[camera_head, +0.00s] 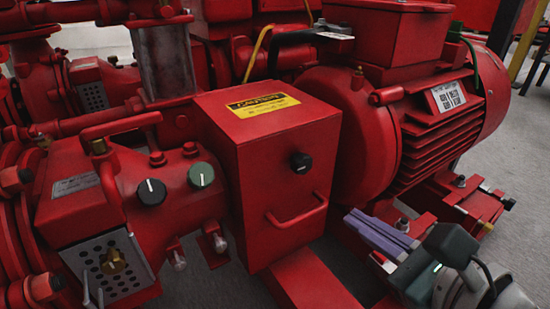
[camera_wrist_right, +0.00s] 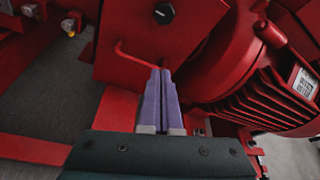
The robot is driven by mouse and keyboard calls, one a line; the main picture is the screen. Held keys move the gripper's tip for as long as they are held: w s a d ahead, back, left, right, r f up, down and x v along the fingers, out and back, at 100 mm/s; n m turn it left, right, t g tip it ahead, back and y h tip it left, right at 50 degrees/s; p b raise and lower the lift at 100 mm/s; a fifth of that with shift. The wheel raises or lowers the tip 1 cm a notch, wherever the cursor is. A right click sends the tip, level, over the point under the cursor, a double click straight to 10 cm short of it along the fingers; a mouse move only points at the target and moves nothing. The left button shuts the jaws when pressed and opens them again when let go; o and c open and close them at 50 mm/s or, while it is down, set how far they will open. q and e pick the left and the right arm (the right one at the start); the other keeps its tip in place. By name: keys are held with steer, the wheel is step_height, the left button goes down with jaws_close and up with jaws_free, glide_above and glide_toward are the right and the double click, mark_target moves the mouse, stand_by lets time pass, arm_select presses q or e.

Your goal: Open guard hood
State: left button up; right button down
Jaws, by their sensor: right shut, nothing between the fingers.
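The red guard hood (camera_head: 285,150) is a box with a yellow caution label on top, standing between the pump side and the motor. Its front face has a black knob (camera_head: 301,162) and a red bar handle (camera_head: 297,212). In the right wrist view the hood's front (camera_wrist_right: 190,30) and handle (camera_wrist_right: 133,57) show ahead. My right gripper (camera_head: 352,218) has purple fingers, shut and empty, to the right of the handle in the head view. In the wrist view its fingertips (camera_wrist_right: 160,73) overlap the handle's right end; I cannot tell whether they touch. My left gripper is not in view.
The finned red motor (camera_head: 435,135) stands right of the hood. The pump housing (camera_head: 150,185) with two knobs and several pipes is at the left. A red base beam (camera_head: 310,283) runs below the hood. Grey floor shows around the frame.

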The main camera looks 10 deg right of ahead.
mark_target(304, 177)
steer(key=b+x, duration=0.4)
steer(key=x, duration=0.5)
steer(key=shift+w+a+f, duration=0.1)
steer(key=shift+w+f, duration=0.05)
steer(key=shift+w, duration=0.2)
steer(key=r, duration=0.1)
steer(key=r+p, duration=0.1)
steer(key=shift+w+a+r, duration=0.15)
steer(key=shift+a+r, duration=0.2)
steer(key=shift+a, duration=0.05)
steer(key=shift+s+a+r+p, duration=0.25)
steer(key=shift+a+r+p, duration=0.1)
steer(key=shift+r, duration=0.3)
